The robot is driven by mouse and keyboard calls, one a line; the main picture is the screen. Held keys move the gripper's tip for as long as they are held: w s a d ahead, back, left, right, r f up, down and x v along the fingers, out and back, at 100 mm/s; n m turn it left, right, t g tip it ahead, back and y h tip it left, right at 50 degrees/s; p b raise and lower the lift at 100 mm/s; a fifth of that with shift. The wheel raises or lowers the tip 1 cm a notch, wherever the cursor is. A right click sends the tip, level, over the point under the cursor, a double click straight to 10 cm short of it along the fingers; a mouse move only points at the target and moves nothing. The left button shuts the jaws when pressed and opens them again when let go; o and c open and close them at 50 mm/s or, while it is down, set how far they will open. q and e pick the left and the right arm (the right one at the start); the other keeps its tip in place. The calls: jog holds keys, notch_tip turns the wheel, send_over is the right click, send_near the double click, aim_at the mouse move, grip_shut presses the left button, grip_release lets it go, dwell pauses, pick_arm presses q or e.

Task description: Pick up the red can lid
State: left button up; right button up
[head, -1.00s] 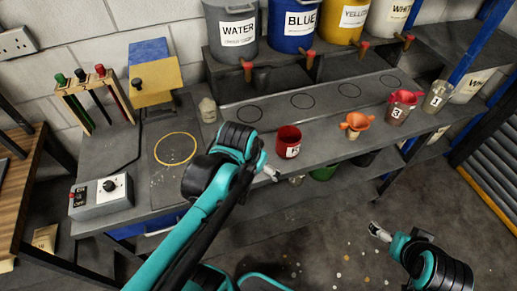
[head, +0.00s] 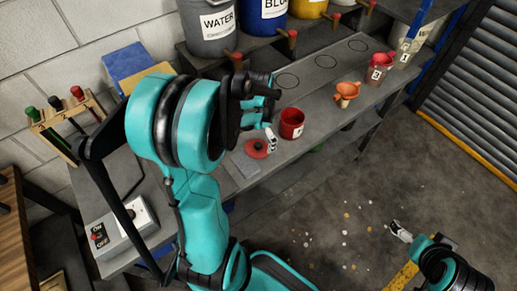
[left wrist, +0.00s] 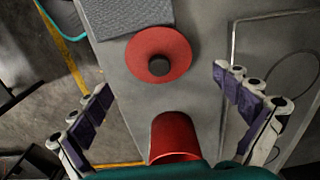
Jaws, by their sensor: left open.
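The red can lid (head: 254,150) is a flat red disc with a dark knob, lying on the grey bench. It also shows in the left wrist view (left wrist: 180,50), at upper middle. The red can (head: 291,124) stands beside it; in the left wrist view the can (left wrist: 175,137) is at the bottom, between my fingers. My left gripper (head: 268,138) is open and empty above the bench, close to the lid and can. In the left wrist view its fingers (left wrist: 162,100) are spread wide, with the lid ahead of them. My right gripper (head: 400,232) is away over the floor; its jaws are too small to read.
A grey flat slab (left wrist: 125,15) lies right by the lid. An orange cup (head: 346,94) and a red cup (head: 378,70) stand farther along the bench. A switch box (head: 125,228) sits at the near left. Labelled buckets (head: 207,28) stand on the shelf behind.

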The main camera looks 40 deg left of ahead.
aim_at(258, 145)
pick_arm(q)
jog(key=f, duration=0.2)
jog(key=f+b, duration=0.1)
jog(key=f, duration=0.1)
jog(key=shift+s+a+f, duration=0.1)
jog(key=shift+s, duration=0.1)
jog(key=c, duration=1.2)
jog(key=shift+o, duration=0.2)
